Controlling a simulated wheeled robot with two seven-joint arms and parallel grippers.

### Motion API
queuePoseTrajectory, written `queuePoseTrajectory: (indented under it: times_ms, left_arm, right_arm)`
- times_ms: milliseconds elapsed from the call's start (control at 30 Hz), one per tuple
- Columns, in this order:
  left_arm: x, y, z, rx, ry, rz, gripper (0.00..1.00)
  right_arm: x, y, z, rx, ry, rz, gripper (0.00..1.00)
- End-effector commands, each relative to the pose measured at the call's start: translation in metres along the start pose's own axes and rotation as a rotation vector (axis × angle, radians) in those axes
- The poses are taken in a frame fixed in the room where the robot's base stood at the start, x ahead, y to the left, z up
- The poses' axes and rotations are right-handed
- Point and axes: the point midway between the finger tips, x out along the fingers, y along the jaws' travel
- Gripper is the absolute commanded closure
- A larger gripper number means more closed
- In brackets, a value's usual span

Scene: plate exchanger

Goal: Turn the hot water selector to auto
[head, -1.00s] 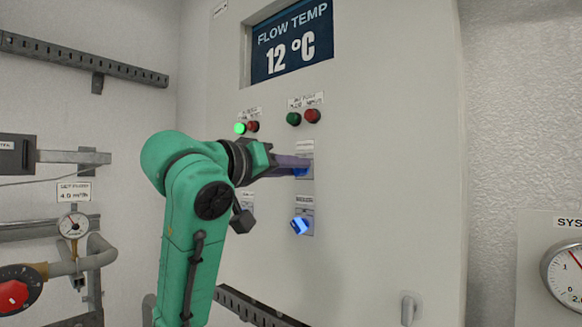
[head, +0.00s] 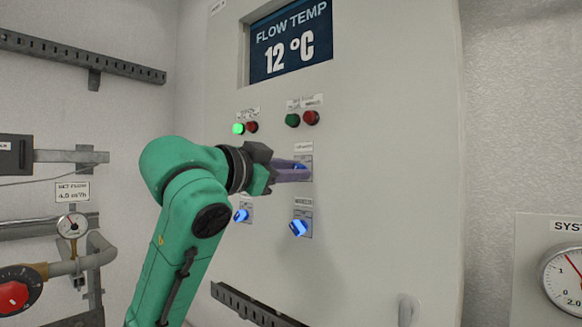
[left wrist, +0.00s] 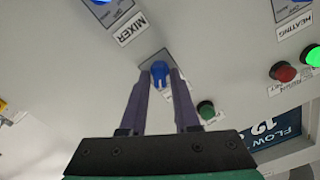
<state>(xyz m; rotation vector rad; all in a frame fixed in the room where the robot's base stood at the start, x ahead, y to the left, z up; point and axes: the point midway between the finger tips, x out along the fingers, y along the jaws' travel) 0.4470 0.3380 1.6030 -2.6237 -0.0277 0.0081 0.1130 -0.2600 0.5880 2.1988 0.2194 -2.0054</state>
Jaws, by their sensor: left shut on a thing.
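My left gripper (head: 303,173) reaches in from the left to the white cabinet (head: 370,200). Its fingers are shut on a blue selector knob (head: 300,166), the upper one of the right-hand column. In the left wrist view this knob (left wrist: 160,71) sits between the two fingertips (left wrist: 160,78), on a small grey plate. Its own label (head: 303,147) is too small to read in the head view, and the fingers hide most of its position marks. My right gripper is not in view.
A second blue knob (head: 299,228), labelled MIXER in the left wrist view (left wrist: 132,29), is just below. Another blue knob (head: 241,215) is lower left. Green (head: 292,120) and red (head: 311,118) buttons are above, under the FLOW TEMP display (head: 290,42).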

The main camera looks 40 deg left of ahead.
Motion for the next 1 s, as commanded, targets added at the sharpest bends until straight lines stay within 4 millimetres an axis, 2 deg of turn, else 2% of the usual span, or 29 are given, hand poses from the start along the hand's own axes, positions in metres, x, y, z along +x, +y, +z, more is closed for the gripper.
queuePoseTrajectory:
  times_ms: [400, 1000]
  left_arm:
    - [-0.0009, -0.0007, -0.0019, 0.238, 0.005, -0.005, 1.0]
    - [-0.001, -0.0006, -0.0014, 0.283, 0.004, -0.006, 1.0]
  right_arm:
    - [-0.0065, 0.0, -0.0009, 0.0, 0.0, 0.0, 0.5]
    - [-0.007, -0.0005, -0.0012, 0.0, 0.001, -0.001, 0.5]
